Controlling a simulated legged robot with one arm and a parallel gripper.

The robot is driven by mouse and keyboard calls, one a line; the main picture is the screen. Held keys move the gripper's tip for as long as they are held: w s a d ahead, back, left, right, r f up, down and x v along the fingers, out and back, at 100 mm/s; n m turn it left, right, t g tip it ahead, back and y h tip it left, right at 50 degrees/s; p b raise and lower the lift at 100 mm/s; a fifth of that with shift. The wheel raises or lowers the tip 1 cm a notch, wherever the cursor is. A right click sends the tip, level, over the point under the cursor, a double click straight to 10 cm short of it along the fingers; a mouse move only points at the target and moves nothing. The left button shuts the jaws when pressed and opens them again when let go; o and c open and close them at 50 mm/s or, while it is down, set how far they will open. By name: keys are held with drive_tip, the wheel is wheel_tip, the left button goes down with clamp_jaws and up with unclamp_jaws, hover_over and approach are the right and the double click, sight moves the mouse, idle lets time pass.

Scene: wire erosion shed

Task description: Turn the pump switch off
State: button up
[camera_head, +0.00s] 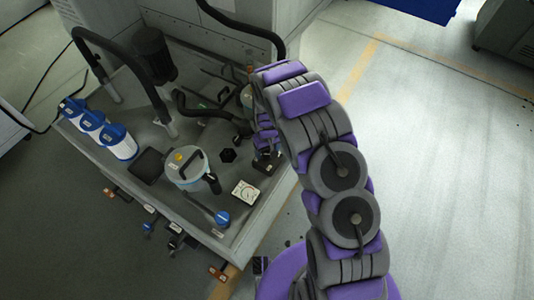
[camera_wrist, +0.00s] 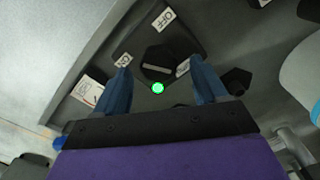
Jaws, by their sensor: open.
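The pump switch (camera_wrist: 158,64) is a black rotary knob with a pale bar across its face, on a dark plate in the wrist view. A green light (camera_wrist: 157,88) glows on the near side. My gripper (camera_wrist: 160,68) is open, with one blue finger on each side of the knob; I cannot tell whether they touch it. In the head view my gripper (camera_head: 265,143) points down over the dark switch box (camera_head: 265,162), partly hiding it.
A grey lidded canister (camera_head: 187,168) and a white square gauge (camera_head: 244,192) stand left of my gripper on the grey bench (camera_head: 140,195). Blue-capped filters (camera_head: 118,142), black hoses (camera_head: 90,40) and a small black knob (camera_head: 228,155) are also there. Open floor lies right.

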drive_tip(key=shift+d+f, duration=0.1)
drive_tip(key=shift+f, duration=0.75)
drive_tip(key=shift+c, duration=0.2)
drive_tip(key=c, duration=1)
drive_tip(key=shift+m, duration=0.3)
drive_tip(key=shift+r+m+p, duration=0.1)
drive_tip(key=shift+m+p, duration=0.2)
drive_tip(key=shift+m, duration=0.6)
drive_tip(key=m, duration=0.3)
drive_tip(key=shift+m, duration=0.3)
drive_tip(key=m, duration=0.5)
drive_tip(key=shift+m+b, duration=0.3)
drive_tip(key=shift+b, duration=0.1)
drive_tip(key=shift+m, duration=0.3)
